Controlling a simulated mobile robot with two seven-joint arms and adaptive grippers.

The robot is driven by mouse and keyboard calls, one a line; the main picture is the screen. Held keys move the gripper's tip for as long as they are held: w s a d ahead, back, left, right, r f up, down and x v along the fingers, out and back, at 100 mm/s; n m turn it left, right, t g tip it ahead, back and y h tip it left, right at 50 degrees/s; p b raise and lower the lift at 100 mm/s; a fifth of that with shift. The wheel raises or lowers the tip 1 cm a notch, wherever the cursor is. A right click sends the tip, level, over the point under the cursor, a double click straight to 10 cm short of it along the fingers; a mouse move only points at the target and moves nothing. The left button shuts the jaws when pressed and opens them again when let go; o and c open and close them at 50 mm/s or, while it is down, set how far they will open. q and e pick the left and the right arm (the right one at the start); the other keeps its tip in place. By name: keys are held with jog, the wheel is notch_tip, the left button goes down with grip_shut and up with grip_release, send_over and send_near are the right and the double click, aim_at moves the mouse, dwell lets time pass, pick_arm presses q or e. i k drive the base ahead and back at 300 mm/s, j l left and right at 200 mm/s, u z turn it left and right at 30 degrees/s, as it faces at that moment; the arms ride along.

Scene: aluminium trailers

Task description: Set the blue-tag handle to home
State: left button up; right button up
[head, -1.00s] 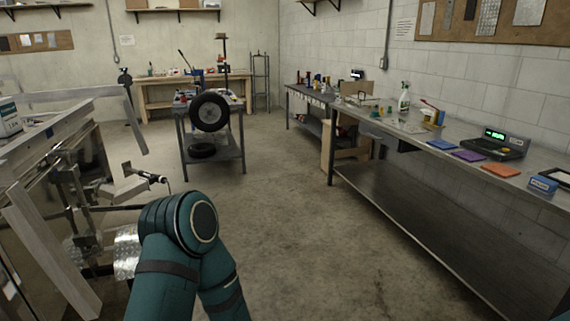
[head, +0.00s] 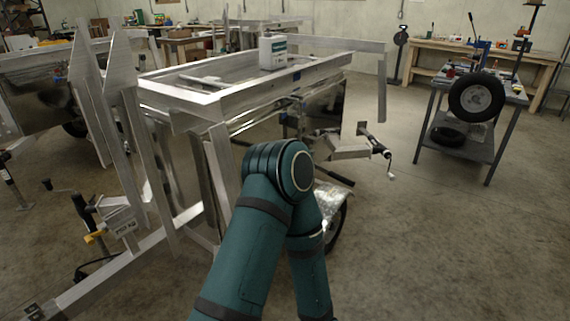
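No handle with a clear blue tag can be made out. A small blue patch (head: 297,76) shows on the side rail of the aluminium trailer frame (head: 205,104), too small to tell what it is. A crank handle (head: 389,166) hangs at the end of the jack on the trailer's right side; I see no blue tag on it. A teal arm of mine rises from the bottom middle and bends at its elbow, covering part of the trailer's lower side and wheel. Neither of my grippers is in view.
A metal cart (head: 455,147) with a tyre (head: 477,97) is at the right, before a wooden workbench (head: 540,60). Upright aluminium pieces and a drawbar (head: 110,270) fill the left. The floor at the lower right is clear.

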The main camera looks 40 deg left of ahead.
aim_at(343, 179)
jog(key=i+j+z, duration=0.2)
jog(key=i+z, duration=0.2)
jog(key=i, duration=0.15)
jog(key=z, duration=10.5)
